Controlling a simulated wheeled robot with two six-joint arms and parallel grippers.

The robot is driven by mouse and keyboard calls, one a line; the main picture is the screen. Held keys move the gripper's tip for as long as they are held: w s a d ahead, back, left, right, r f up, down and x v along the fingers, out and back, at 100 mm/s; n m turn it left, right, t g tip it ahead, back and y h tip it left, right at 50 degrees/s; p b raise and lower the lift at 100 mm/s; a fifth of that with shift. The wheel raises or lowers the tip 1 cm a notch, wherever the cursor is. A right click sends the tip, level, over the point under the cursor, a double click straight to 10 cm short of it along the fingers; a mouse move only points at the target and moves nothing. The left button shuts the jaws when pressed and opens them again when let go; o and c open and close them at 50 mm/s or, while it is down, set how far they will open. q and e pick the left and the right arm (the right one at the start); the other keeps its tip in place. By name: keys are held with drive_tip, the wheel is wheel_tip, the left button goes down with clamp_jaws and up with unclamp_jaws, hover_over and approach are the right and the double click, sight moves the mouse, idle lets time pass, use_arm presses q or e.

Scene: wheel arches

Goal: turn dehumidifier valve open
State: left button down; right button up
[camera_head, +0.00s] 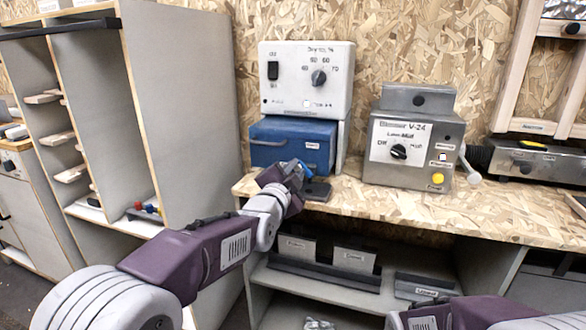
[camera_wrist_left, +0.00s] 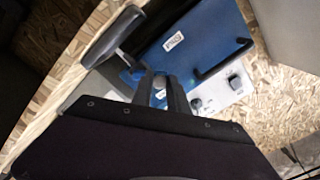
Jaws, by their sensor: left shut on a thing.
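The dehumidifier is a white box (camera_head: 306,85) with a dial and a rocker switch, above a blue tank (camera_head: 268,140) on the bench. The blue tank (camera_wrist_left: 190,35) also shows in the left wrist view. My left gripper (camera_head: 299,170) is at the tank's lower front. In the left wrist view my left gripper (camera_wrist_left: 161,80) is shut on a small part in front of the tank, apparently the valve; its fingers hide most of it. A dark paddle-shaped piece (camera_head: 317,190) lies beside the gripper. The valve's angle cannot be told.
A grey control box (camera_head: 412,150) with a black knob and yellow button stands to the right on the wooden bench (camera_head: 375,205). A tall grey cabinet (camera_head: 190,110) stands close on the left. A shelf with labelled bins (camera_head: 355,258) is below the bench.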

use_arm(q)
drive_tip(key=m+p, duration=0.1)
drive_tip(key=m, duration=0.1)
drive_tip(key=d+r+m+p, duration=0.1)
drive_tip(key=m+p, duration=0.1)
drive_tip(key=m, duration=0.1)
drive_tip(key=shift+s+d+r+m+p, duration=0.1)
drive_tip(key=shift+s+d+m+p, duration=0.1)
drive_tip(key=shift+m+p, duration=0.1)
drive_tip(key=m+p, duration=0.1)
drive_tip(key=d+m+p, duration=0.1)
drive_tip(key=m, duration=0.1)
drive_tip(key=shift+s, duration=0.2)
drive_tip(key=shift+m, duration=0.4)
drive_tip(key=c, duration=1.3)
unclamp_jaws()
